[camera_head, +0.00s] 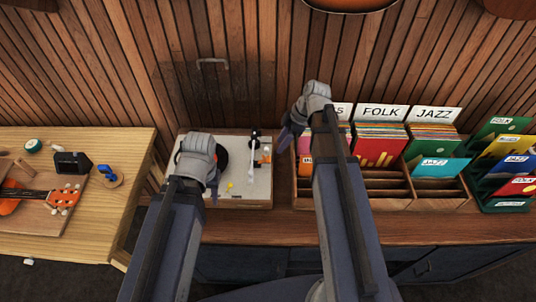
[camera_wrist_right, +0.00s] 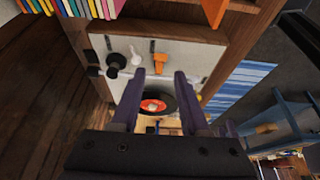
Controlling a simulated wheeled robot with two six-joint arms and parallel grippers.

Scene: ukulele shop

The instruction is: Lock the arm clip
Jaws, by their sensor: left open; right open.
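The turntable (camera_head: 236,196) stands on the wooden counter against the slatted wall. Its black record with a red-orange label (camera_wrist_right: 152,105) is partly hidden by my left gripper in the head view. The tonearm (camera_head: 252,158) is pale with a black end (camera_wrist_right: 113,62). An orange piece (camera_head: 265,160), apparently the arm clip, sits beside it; it also shows in the right wrist view (camera_wrist_right: 158,62). I cannot tell whether it is closed. My right gripper (camera_head: 286,138) is open and empty, right of the turntable; its fingers (camera_wrist_right: 158,75) frame the orange piece. My left gripper (camera_head: 212,184) is open over the turntable's left side.
A wooden record crate (camera_head: 400,204) with FOLK and JAZZ dividers stands close to the turntable's right. A stepped rack of colored records (camera_head: 508,168) is further right. A workbench (camera_head: 100,145) with a ukulele (camera_head: 32,201) is at left. The counter's front strip is clear.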

